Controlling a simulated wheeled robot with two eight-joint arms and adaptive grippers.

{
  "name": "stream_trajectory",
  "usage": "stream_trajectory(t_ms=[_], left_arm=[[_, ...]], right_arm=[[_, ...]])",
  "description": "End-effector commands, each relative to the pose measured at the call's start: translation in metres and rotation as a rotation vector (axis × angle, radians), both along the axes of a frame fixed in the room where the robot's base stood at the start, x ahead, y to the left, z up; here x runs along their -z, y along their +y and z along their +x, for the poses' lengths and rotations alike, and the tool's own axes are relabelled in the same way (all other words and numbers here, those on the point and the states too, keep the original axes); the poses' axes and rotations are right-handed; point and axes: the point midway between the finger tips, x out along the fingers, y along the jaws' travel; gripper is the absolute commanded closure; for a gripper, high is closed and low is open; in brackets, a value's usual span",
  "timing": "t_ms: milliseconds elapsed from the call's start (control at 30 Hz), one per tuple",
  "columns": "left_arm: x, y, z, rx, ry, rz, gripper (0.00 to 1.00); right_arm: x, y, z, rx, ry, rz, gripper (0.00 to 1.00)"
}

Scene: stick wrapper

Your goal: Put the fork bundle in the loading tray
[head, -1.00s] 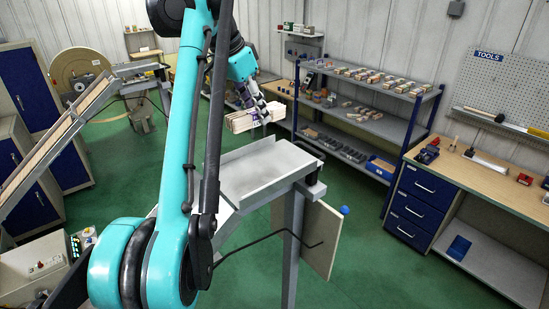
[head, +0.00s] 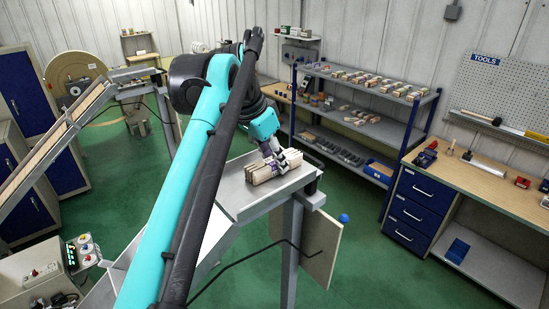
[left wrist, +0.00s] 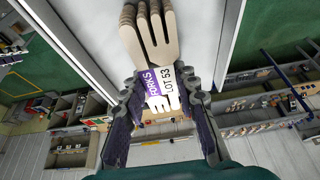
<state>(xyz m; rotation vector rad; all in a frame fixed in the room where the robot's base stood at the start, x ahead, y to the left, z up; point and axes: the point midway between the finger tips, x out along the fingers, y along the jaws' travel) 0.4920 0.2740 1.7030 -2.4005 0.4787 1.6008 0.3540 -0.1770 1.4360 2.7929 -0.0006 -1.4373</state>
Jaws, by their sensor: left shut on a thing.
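The fork bundle (head: 266,173) is a stack of pale wooden forks with a purple and white label. In the left wrist view its tines (left wrist: 150,38) point away from me, and the label reads FORKS LOT 53. My left gripper (head: 282,158) is shut on the bundle, with its dark fingers on either side of it in the left wrist view (left wrist: 161,92). The loading tray (head: 236,202) is a grey metal tray with raised sides. The bundle is within the tray's outline, low at its far right part; I cannot tell whether it touches the tray floor. My right gripper is not in view.
A sloped conveyor (head: 55,138) stands at the left. A shelf rack (head: 370,122) with wooden pieces is behind the tray, and a workbench (head: 490,180) with blue drawers is at the right.

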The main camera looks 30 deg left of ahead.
Motion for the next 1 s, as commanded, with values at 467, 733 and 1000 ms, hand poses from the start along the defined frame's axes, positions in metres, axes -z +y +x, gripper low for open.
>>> stream_trajectory(t_ms=[467,733,1000], left_arm=[[0.003,0.000,0.000,0.000,0.000,0.000,0.50],[-0.008,0.002,-0.003,-0.001,0.000,0.000,0.50],[-0.059,0.010,-0.023,-0.003,0.002,0.001,0.50]], right_arm=[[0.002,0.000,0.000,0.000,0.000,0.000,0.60],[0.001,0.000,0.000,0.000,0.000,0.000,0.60],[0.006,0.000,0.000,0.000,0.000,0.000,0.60]])
